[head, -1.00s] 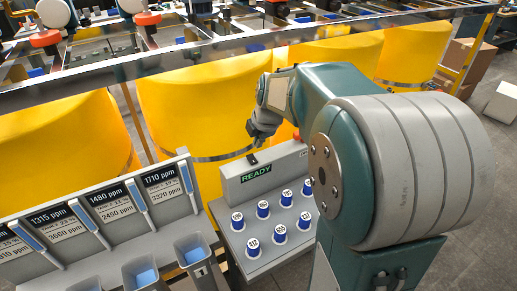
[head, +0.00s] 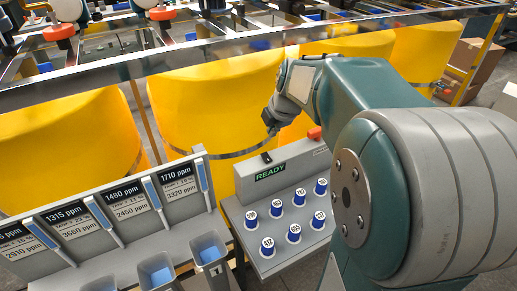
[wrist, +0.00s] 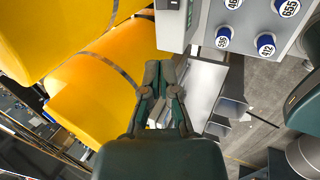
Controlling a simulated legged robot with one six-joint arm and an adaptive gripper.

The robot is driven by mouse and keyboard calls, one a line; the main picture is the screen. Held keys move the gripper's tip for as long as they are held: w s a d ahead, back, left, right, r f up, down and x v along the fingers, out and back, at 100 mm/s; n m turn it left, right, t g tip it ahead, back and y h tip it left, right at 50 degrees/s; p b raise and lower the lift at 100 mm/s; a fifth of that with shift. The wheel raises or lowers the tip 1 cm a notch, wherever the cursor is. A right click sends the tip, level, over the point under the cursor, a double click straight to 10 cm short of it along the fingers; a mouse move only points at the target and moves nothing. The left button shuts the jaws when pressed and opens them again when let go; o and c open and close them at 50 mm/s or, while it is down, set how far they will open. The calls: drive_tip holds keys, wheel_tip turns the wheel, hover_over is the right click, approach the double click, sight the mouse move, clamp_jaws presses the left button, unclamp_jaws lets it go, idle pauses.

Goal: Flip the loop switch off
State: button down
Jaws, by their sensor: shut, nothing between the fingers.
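A grey box with a green READY display (head: 270,172) stands at the back of a sloped panel. A small black lever (head: 267,157) sticks up from its top edge; it looks like the loop switch, but I see no label on it. I cannot tell which way it is set. My gripper (head: 272,131) is shut and empty, a little above and behind the lever, apart from it in the picture. In the wrist view my gripper (wrist: 158,70) points toward the grey box, and part of the lever (wrist: 173,4) shows at the top edge.
Several blue-sided, white-topped numbered knobs (head: 299,197) stand on the sloped panel. Yellow tanks (head: 215,105) stand behind. A rack with ppm cards (head: 128,207) and small bins (head: 156,272) is at left.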

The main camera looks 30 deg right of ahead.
hover_over(267, 160)
drive_tip(key=f, duration=0.9)
drive_tip(key=shift+s+a+f, duration=0.1)
drive_tip(key=shift+s+a, duration=0.2)
drive_tip(key=shift+a, duration=0.05)
drive_tip(key=f, duration=0.1)
drive_tip(key=w+d+f, duration=0.1)
drive_tip(key=f, duration=0.1)
drive_tip(key=shift+w+d+f, duration=0.15)
drive_tip(key=shift+w+f, duration=0.25)
drive_tip(key=shift+a, duration=0.5)
drive_tip(key=shift+w, duration=0.1)
drive_tip(key=shift+d+f+g, duration=0.15)
drive_tip(key=shift+d+g, duration=0.05)
drive_tip(key=shift+g, duration=0.1)
drive_tip(key=shift+s+f, duration=0.15)
drive_tip(key=shift+s, duration=0.8)
